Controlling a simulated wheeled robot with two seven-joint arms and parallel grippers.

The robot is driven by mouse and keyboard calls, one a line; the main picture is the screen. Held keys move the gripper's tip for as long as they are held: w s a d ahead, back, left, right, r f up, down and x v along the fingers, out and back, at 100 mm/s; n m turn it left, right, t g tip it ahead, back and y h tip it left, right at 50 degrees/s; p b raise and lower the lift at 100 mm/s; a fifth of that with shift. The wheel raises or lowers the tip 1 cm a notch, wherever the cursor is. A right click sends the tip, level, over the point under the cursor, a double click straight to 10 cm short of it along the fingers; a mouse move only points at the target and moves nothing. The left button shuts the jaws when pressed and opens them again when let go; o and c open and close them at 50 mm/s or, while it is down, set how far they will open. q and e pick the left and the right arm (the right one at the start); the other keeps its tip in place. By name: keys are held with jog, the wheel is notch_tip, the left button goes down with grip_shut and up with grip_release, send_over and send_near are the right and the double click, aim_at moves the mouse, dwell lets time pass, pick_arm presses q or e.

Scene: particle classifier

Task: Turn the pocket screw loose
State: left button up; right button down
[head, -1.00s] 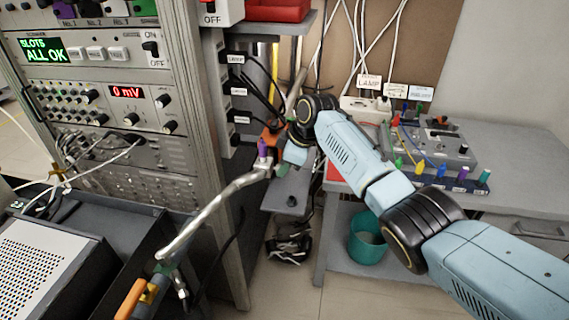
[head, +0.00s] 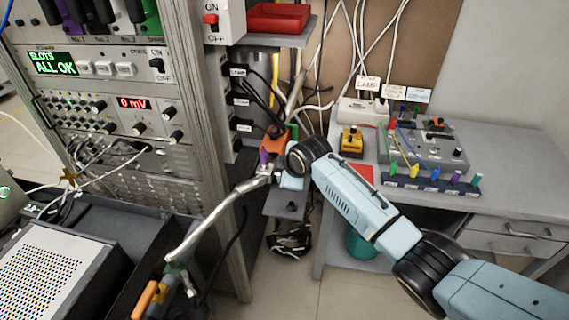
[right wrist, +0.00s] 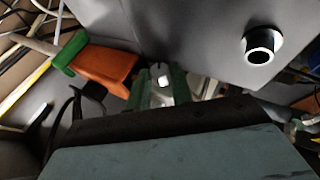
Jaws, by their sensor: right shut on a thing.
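My right arm reaches to the small grey shelf (head: 287,206) beside the rack. My right gripper (right wrist: 160,88) has its green fingers close together around a small bright metal part (right wrist: 163,80), probably the pocket screw. In the head view, the wrist mostly hides the fingers and the screw. A silver pipe (head: 212,220) ends at a metal fitting beside the gripper, with a purple piece (head: 264,157) above it. An orange part (right wrist: 108,72) with a green end lies left of the fingers in the wrist view.
The instrument rack (head: 110,110) stands left, close to the shelf. A bench (head: 510,155) at right holds a yellow box (head: 350,143) and a grey control box (head: 425,150). A teal bin (head: 360,245) stands below. Cables hang behind the shelf.

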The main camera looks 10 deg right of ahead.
jog(key=shift+s+a+f+t+h+p, duration=0.15)
jog(key=shift+t+p, duration=0.1)
jog(key=shift+t, duration=0.3)
jog(key=shift+s+d+t+h+p, duration=0.1)
jog(key=shift+t+h+p, duration=0.1)
jog(key=shift+t, duration=0.35)
jog(key=shift+n, duration=0.3)
jog(key=c, duration=1.2)
grip_release()
jog(key=shift+c, duration=0.2)
jog(key=shift+w, duration=0.1)
